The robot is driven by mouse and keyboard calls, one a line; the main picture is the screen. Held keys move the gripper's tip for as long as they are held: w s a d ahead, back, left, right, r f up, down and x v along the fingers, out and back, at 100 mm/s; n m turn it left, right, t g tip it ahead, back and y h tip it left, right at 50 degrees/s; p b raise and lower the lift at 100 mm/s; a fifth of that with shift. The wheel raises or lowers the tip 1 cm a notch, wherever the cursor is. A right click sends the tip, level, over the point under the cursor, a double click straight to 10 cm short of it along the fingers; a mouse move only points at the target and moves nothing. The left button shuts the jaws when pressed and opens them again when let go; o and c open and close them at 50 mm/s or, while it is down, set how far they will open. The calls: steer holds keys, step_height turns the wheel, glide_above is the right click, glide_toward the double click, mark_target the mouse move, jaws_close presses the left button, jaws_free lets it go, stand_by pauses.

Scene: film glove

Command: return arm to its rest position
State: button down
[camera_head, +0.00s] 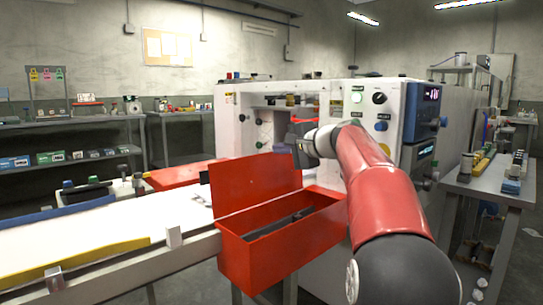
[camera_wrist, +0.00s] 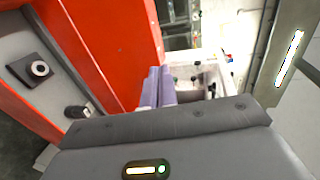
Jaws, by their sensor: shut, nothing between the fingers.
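My red arm reaches forward on the right side of the head view. My gripper (camera_head: 300,147) is at its far end, in front of the white machine (camera_head: 243,125) and above the red box (camera_head: 285,255). In the wrist view, the two purple-grey fingers of my gripper (camera_wrist: 158,86) are together with nothing between them. The red box stands open, its raised lid (camera_head: 255,182) upright on the far left side. The gripper is behind and above the lid's right end in the head view.
A white table (camera_head: 90,245) with a yellow strip (camera_head: 85,266) lies left of the box. A side bench (camera_head: 490,190) with small items stands at the right. Shelves (camera_head: 75,160) line the left wall. The machine's control panel (camera_head: 380,105) is close to my arm.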

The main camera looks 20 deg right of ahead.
steer(key=s+a+f+n+g+h, duration=0.1)
steer(key=s+a+f+n+g, duration=0.2)
steer(key=s+a+f, duration=0.35)
steer(key=s+a+f+n+g, duration=0.2)
steer(key=s+a+f+n, duration=0.15)
steer(key=s+a, duration=0.45)
steer(key=s+a+f+n+g+h, duration=0.1)
steer(key=s+f+n, duration=0.3)
steer(key=s+f, duration=0.5)
steer(key=s+a+f+n+g+h, duration=0.2)
steer(key=s+a+f+n, duration=0.2)
steer(key=s+f, duration=0.6)
steer(key=s, duration=0.3)
steer(key=shift+f+g+h, duration=0.25)
steer(key=shift+g+h, duration=0.05)
steer(key=shift+g, duration=0.1)
steer(key=shift+d, duration=0.1)
